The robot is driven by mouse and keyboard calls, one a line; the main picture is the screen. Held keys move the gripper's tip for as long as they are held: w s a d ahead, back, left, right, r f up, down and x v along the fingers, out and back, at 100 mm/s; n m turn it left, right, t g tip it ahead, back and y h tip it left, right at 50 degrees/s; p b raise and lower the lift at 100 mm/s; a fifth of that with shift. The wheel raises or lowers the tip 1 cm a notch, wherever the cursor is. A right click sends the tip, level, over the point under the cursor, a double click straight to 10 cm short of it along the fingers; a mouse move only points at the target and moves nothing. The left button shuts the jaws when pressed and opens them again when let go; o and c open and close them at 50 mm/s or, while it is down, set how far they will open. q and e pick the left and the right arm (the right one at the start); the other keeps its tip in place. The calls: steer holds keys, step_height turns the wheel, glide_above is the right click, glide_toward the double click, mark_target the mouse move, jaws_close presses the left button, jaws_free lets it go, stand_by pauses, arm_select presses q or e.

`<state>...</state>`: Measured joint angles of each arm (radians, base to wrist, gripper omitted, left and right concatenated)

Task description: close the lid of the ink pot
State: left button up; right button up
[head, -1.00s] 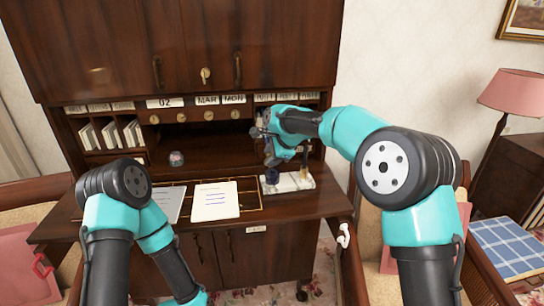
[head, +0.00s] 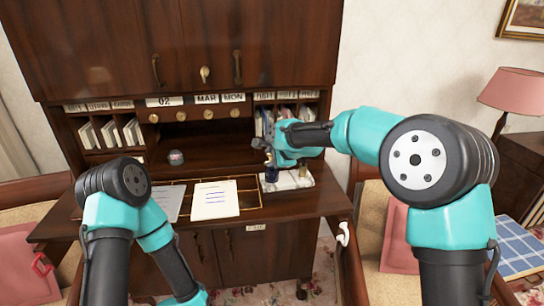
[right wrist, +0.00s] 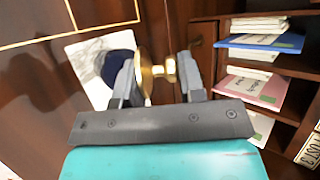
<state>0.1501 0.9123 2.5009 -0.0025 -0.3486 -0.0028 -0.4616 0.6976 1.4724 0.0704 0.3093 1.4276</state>
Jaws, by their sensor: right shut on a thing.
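The dark blue ink pot (head: 271,174) stands on the left end of a white marble tray (head: 289,185) on the desk. In the right wrist view the pot (right wrist: 119,66) shows as a dark round body beside the left finger. Its brass lid (right wrist: 144,72), a disc with a small knob, stands up on edge between the fingers. My right gripper (right wrist: 157,84) is at the pot, shut on the lid; the exact contact is partly hidden. In the head view the right gripper (head: 266,156) is small, just above the pot. My left gripper is out of frame.
A small dark bottle (head: 303,170) stands on the tray right of the pot. A white paper (head: 215,200) lies to the left, with a small round glass object (head: 176,157) behind. Shelves with folders (right wrist: 262,42) are close to the right gripper.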

steer(key=shift+s+d+t+y, duration=0.1)
steer(key=shift+s+t+y, duration=0.25)
steer(key=shift+t, duration=0.35)
steer(key=shift+f+n+t, duration=0.1)
steer(key=shift+n+t, duration=0.2)
steer(key=shift+t, duration=0.1)
steer(key=o, duration=0.8)
steer(key=shift+f, duration=0.1)
steer(key=shift+w+g, duration=0.1)
steer(key=shift+g, duration=0.5)
